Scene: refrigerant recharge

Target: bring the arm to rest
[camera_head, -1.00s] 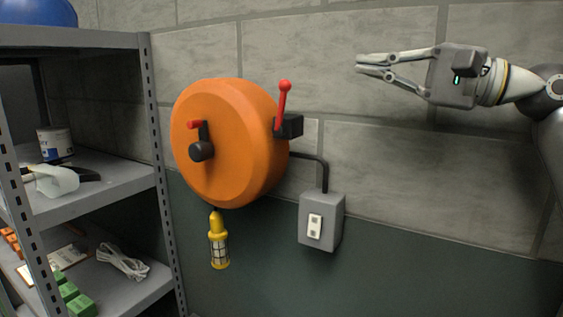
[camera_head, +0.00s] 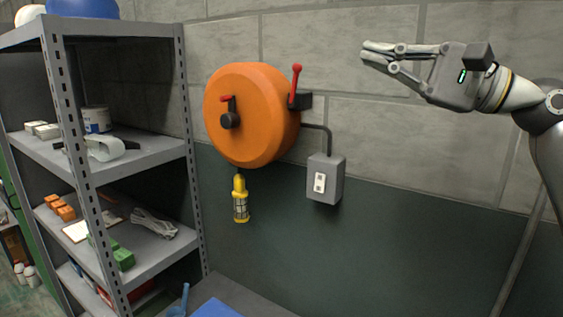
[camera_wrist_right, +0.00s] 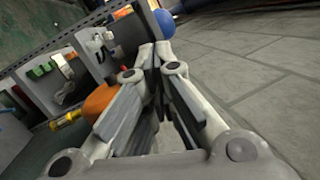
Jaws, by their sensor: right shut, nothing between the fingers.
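My right gripper (camera_head: 366,52) is at the upper right in the head view, in front of the bare block wall. Its arm comes in from the right edge. Its fingers point left and are closed together with nothing held. In the right wrist view the two fingers (camera_wrist_right: 155,50) converge at their tips, with the orange reel beyond them. The gripper is apart from everything around it. My left gripper is not in the head view.
An orange reel (camera_head: 245,120) with a red lever (camera_head: 296,82) is on the wall. A yellow caged lamp (camera_head: 240,200) hangs below it. A grey switch box (camera_head: 325,180) is to its right. A loaded grey shelf (camera_head: 150,165) stands left. The wall below my right gripper is clear.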

